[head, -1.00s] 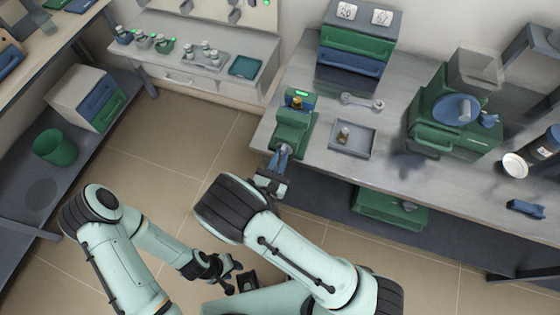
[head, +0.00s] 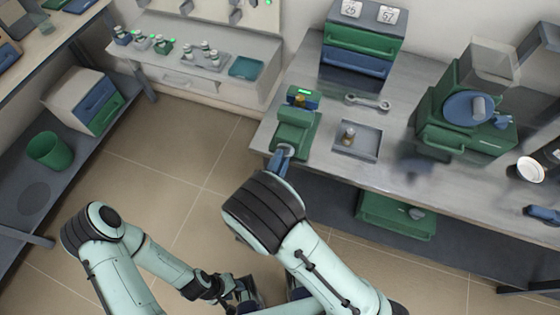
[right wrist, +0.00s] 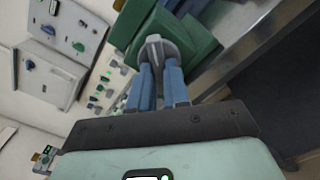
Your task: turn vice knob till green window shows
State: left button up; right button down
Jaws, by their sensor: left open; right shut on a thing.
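The green vice (head: 293,132) stands at the left front corner of the grey bench. A small bright green strip (head: 303,91) shows at its far end, above a brassy piece (head: 299,99). The grey vice knob (right wrist: 156,48) sticks out from its front face. My right gripper (head: 280,162) is shut on the knob; in the right wrist view its two blue fingers (right wrist: 159,80) lie on either side of it. My arm hides most of this gripper in the head view. My left gripper (head: 243,293) is open, low over the floor, away from the bench.
Right of the vice are a wrench (head: 367,102) and a grey tray (head: 345,153) with a small brassy-topped item. A drawer box (head: 360,40) stands behind. A green machine (head: 455,130) stands further right. The floor left of the bench is clear.

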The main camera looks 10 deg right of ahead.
dwell(0.4)
jog(key=c, duration=1.1)
grip_release()
jog(key=b+v, duration=0.1)
jog(key=v, duration=1.2)
jog(key=shift+s, duration=0.15)
